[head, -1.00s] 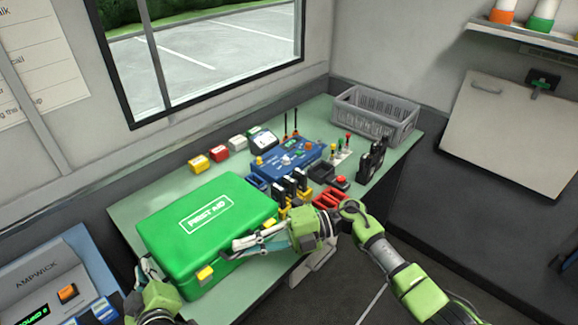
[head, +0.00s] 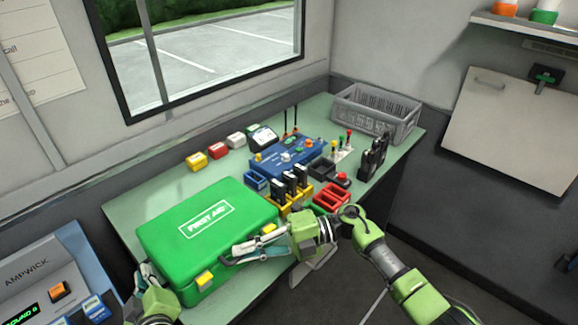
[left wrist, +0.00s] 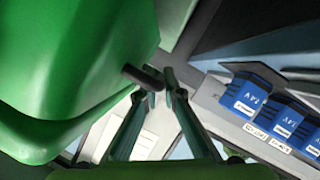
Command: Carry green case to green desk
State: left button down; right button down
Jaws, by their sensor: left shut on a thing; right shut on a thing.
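The green first aid case (head: 180,222) is closed and lies flat at the left part of the green desk (head: 128,195), its front part reaching to or past the desk's front edge. I cannot tell whether it touches the desktop. My left gripper (head: 146,273) is shut at the case's left end. In the left wrist view its fingers (left wrist: 152,85) close on a dark bar beside the case's green wall (left wrist: 75,60). My right gripper (head: 238,256) is shut on the case's front right side, near the yellow latches. The right fingertips are partly hidden.
On the desk are small boxes (head: 218,151), a blue radio unit (head: 284,164), a red tray (head: 330,199) and a grey crate (head: 375,115). A blue-grey console (head: 45,270) stands at the lower left. Blue packs (left wrist: 250,95) show in the left wrist view.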

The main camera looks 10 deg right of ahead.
pick_arm(q)
jog(key=shift+w+f+b, duration=0.1)
jog(key=shift+f+b, duration=0.2)
jog(key=shift+b, duration=0.05)
pick_arm(e)
jog(key=shift+f, duration=0.45)
pick_arm(q)
jog(key=c, duration=2.2)
grip_release()
pick_arm(e)
jog(key=c, duration=2.2)
grip_release()
pick_arm(q)
jog(key=shift+s+r, duration=0.1)
jog(key=shift+s, duration=0.1)
pick_arm(e)
jog(key=shift+s+r, duration=0.15)
